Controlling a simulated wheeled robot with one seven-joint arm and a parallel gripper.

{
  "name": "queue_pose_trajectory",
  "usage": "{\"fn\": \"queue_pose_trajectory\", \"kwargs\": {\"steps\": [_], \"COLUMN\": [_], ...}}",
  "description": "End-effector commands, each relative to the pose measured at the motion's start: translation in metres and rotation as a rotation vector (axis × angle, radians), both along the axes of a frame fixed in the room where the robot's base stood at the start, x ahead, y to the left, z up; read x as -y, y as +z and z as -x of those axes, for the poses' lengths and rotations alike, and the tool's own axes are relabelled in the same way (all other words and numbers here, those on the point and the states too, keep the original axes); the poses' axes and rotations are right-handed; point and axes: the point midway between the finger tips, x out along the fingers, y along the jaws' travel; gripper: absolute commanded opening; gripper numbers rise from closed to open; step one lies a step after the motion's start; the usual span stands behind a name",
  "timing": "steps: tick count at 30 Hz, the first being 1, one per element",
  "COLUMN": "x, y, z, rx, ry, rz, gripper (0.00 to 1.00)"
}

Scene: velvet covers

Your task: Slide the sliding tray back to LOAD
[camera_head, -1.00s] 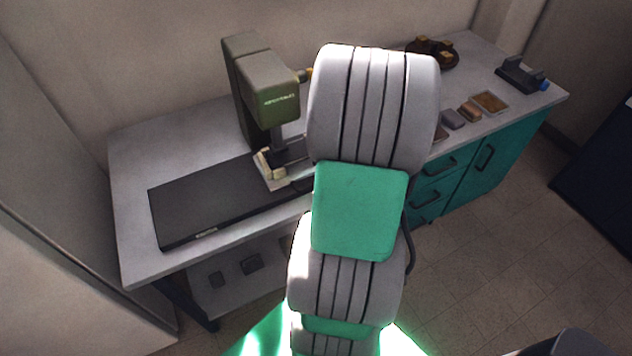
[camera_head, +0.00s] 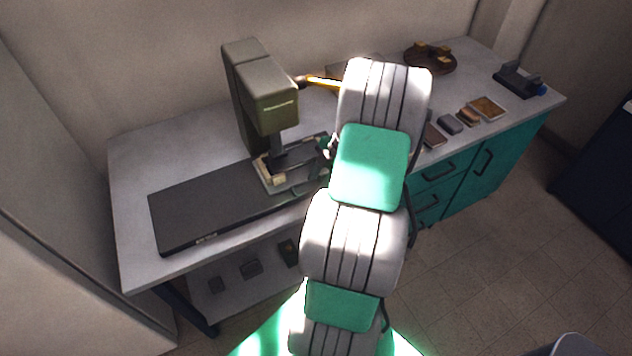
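The sliding tray (camera_head: 293,183) is a light grey plate with cream blocks on it, under the head of an olive-green press (camera_head: 262,95). It sits toward the right part of a long dark base (camera_head: 200,208), whose left part is bare. My gripper (camera_head: 325,153) shows only in part, dark and small, at the right end of the tray. My own arm hides much of it. I cannot tell whether it touches the tray or whether its fingers are open.
A yellow-orange lever (camera_head: 321,83) sticks out right from the press. The grey worktop (camera_head: 135,160) also holds a round brown stand (camera_head: 431,57), several small blocks and pads, and a dark holder (camera_head: 519,80) at the far right. Teal drawers (camera_head: 433,172) are below.

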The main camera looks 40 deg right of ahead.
Motion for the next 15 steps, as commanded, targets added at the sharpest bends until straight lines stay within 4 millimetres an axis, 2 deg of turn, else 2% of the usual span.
{"fn": "queue_pose_trajectory", "kwargs": {"steps": [4, 11, 15], "x": [-0.005, -0.006, -0.006], "y": [-0.013, -0.016, -0.016], "z": [-0.004, -0.004, -0.004], "rx": [-0.002, -0.001, -0.002], "ry": [0.0, -0.001, -0.002], "rz": [-0.001, 0.001, 0.0], "gripper": [0.34, 0.34, 0.25]}}
